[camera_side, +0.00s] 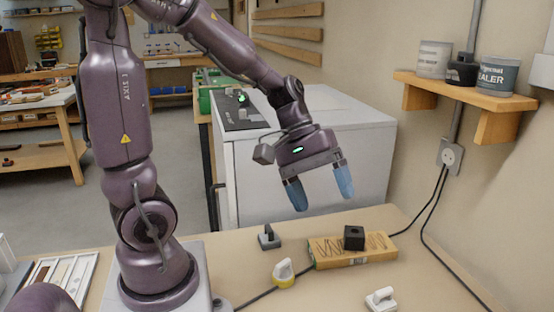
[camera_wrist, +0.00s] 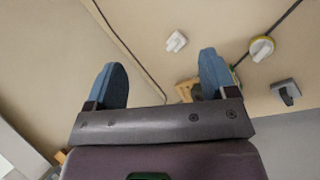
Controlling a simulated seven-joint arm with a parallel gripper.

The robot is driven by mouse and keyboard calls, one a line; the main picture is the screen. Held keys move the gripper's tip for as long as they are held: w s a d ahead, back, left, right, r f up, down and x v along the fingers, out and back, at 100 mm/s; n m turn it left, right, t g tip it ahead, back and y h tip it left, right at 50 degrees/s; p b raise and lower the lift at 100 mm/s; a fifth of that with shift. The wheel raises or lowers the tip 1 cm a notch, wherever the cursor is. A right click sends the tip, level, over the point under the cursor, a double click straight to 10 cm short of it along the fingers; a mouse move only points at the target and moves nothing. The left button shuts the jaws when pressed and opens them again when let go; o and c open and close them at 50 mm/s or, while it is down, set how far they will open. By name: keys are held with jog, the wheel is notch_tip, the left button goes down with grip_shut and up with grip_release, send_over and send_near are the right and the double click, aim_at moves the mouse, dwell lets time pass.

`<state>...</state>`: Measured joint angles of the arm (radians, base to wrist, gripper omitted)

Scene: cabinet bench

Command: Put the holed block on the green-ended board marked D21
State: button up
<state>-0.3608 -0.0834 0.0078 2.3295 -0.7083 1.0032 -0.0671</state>
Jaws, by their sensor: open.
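The holed block (camera_side: 354,237), a small black cube with a dark opening in its top, appears to rest on the right half of a light wooden board (camera_side: 326,249) with dark wavy lines. The board has a green patch near its left end; the marking D21 cannot be read. My gripper (camera_side: 323,198) is open and empty, above the bench and above the board and block, apart from both. In the wrist view, part of the board (camera_wrist: 186,91) shows between my fingers, mostly hidden by my gripper (camera_wrist: 162,68); the block is hidden there.
A grey-black knobbed piece (camera_side: 268,238), a white knob on a yellow base (camera_side: 284,272) and a white knobbed piece (camera_side: 381,299) stand around the board. A cable runs along the bench. A white cabinet (camera_side: 300,160) stands behind, and a shelf with cans (camera_side: 466,90) is at right.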

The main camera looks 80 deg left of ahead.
jog(key=s+r+m+t+y, duration=0.3)
jog(key=s+r+m+y, duration=0.3)
jog(key=m, duration=0.3)
jog(key=shift+s+d+r+m, duration=0.25)
jog(key=shift+s+r+m, duration=0.2)
jog(key=shift+s, duration=0.4)
